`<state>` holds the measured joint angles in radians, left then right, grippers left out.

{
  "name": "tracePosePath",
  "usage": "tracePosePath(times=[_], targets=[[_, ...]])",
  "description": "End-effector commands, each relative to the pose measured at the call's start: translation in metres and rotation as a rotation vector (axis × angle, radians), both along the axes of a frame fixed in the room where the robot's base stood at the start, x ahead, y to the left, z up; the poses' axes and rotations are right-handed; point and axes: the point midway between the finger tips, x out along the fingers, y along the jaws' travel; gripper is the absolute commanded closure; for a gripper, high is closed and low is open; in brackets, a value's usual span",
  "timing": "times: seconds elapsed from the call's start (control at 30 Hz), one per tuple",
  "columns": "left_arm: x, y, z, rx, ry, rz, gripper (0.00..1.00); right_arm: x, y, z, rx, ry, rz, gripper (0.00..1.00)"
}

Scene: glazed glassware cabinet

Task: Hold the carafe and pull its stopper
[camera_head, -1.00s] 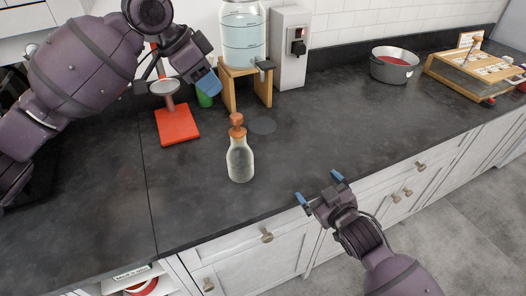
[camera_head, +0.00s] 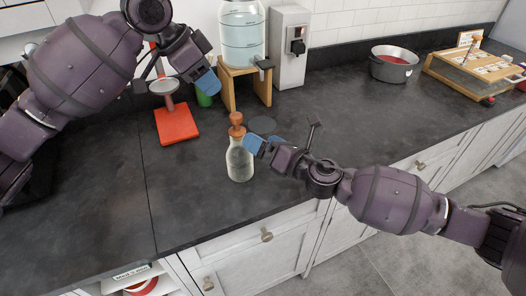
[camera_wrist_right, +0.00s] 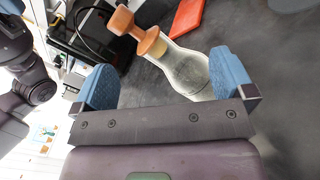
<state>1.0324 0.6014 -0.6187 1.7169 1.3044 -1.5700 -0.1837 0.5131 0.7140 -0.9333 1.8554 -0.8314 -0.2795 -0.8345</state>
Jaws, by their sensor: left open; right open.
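The clear glass carafe (camera_head: 239,164) stands upright on the dark counter. Its orange-brown stopper (camera_head: 236,123) sits in its neck. In the right wrist view, the carafe (camera_wrist_right: 186,74) and stopper (camera_wrist_right: 140,30) appear ahead of the open, blue-tipped fingers. My right gripper (camera_head: 265,143) is open just right of the carafe, near its neck and shoulder. Its far finger partly overlaps the carafe's edge; I cannot tell whether they touch. My left gripper (camera_head: 206,82) is open and empty, up and left of the carafe, with its fingertips overlapping in view.
A red board (camera_head: 176,124) lies to the left. A glass dispenser (camera_head: 241,38) stands on a wooden stand (camera_head: 262,86) behind the carafe. A grey pot (camera_head: 394,69) and wooden rack (camera_head: 470,75) are far right. The counter in front of the carafe is clear.

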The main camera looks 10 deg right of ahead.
Motion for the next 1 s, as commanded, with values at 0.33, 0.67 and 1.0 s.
tracePosePath(times=[0.33,0.67,1.0], targets=[[0.000,0.000,0.000,0.000,0.000,0.000,0.57,-0.012,0.005,-0.018,-0.414,-0.388,0.046,0.00],[0.000,0.000,0.000,0.000,0.000,0.000,0.57,-0.013,0.006,-0.025,-0.470,-0.445,0.046,0.00],[0.000,0.000,0.000,0.000,0.000,0.000,0.57,-0.013,0.007,-0.055,-0.465,-0.442,0.047,0.00]])
